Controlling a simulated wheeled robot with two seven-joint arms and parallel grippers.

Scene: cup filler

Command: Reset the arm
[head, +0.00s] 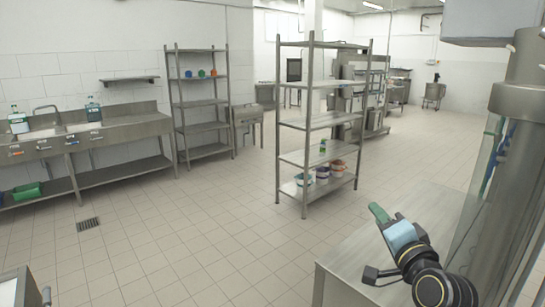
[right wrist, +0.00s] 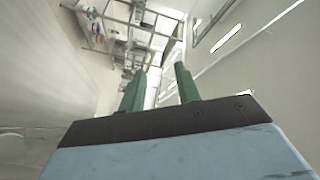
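My right arm comes in at the lower right of the head view. My right gripper (head: 378,212) has a light-blue body and green fingers, and it is held above a steel counter (head: 345,270). In the right wrist view the two green fingers of my right gripper (right wrist: 162,78) stand apart with a gap between them. A pale upright shape shows behind that gap, and nothing is clearly held. My left gripper does not show in either view.
A large steel machine (head: 515,130) stands close to the right of my right arm. A steel shelf rack (head: 310,120) with small tubs stands beyond the counter. A sink bench (head: 120,125) with bottles lies along the left wall. The tiled floor (head: 190,240) between is clear.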

